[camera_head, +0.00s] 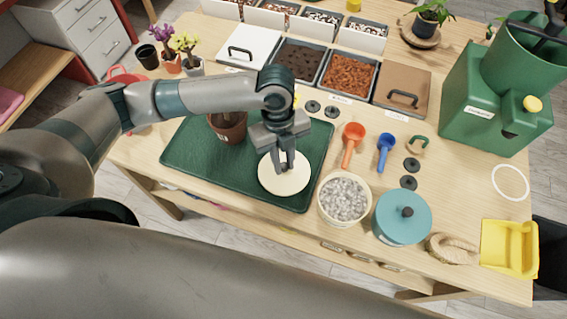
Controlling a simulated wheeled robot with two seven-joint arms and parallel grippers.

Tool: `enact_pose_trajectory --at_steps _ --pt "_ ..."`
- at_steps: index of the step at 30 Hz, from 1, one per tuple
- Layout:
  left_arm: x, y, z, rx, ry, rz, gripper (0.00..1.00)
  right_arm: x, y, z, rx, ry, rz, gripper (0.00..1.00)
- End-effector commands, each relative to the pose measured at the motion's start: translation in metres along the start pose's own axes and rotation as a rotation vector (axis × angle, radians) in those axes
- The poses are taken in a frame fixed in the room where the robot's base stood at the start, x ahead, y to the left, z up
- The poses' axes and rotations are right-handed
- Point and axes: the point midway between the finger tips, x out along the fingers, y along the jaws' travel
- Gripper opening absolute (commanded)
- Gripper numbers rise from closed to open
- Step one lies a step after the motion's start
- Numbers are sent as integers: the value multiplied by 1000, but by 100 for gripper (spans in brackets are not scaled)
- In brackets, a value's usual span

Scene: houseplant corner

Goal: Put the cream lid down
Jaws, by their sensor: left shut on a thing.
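The round cream lid (270,180) is in the head view, over the front right part of the dark green tray (200,165). My left gripper (284,165) points down at the lid's middle and is shut on it, with the fingers hiding the grip point. The lid looks about level. I cannot tell whether it touches the tray or hangs just above it. A cream canister (344,200) full of grey pebbles stands open to the right of the lid. My right gripper is not in view.
A brown pot (228,128) stands on the tray behind the lid. A teal lidded canister (402,218), an orange scoop (352,140) and a blue scoop (386,148) are to the right. Bins of soil and bark (348,76) line the back. The tray's left part is clear.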

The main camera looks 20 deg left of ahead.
Motion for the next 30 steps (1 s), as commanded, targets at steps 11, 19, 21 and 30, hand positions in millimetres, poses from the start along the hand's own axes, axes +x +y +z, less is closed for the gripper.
enact_pose_trajectory --at_steps 11,19,21,30 --pt "22 0 3 1 -1 -1 0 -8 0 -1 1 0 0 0" --pt "25 0 4 1 0 0 20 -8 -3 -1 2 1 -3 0" --pt "25 0 4 1 0 -1 37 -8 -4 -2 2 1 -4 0" --pt "24 0 4 1 0 -1 37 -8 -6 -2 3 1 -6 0"
